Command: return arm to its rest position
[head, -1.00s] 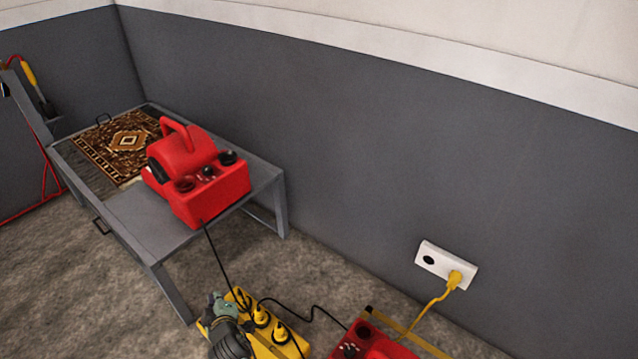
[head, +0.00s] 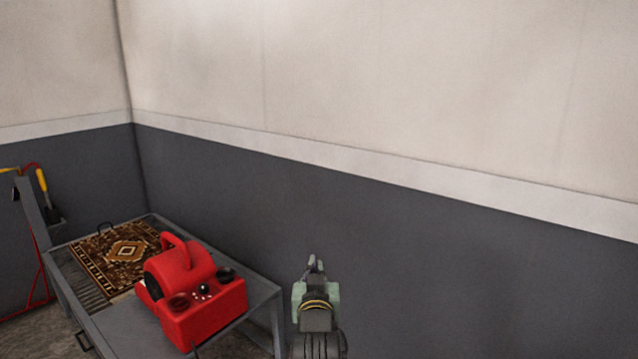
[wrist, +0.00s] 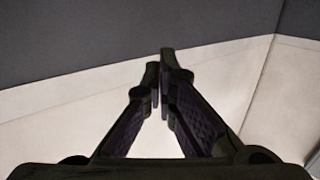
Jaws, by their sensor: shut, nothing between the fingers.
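My gripper (head: 314,264) is raised in front of the grey wall in the head view, to the right of the metal table, pointing up. In the wrist view my gripper (wrist: 160,80) shows its two fingers closed together at the tips with nothing between them. It touches nothing that I can see. The wrist view has only wall behind the fingers.
The red blower (head: 190,295) stands on the grey metal table (head: 262,306), close to the left of my arm. A patterned rug (head: 122,254) lies behind it. Hand tools (head: 45,195) are at the far left. The wall ahead is bare.

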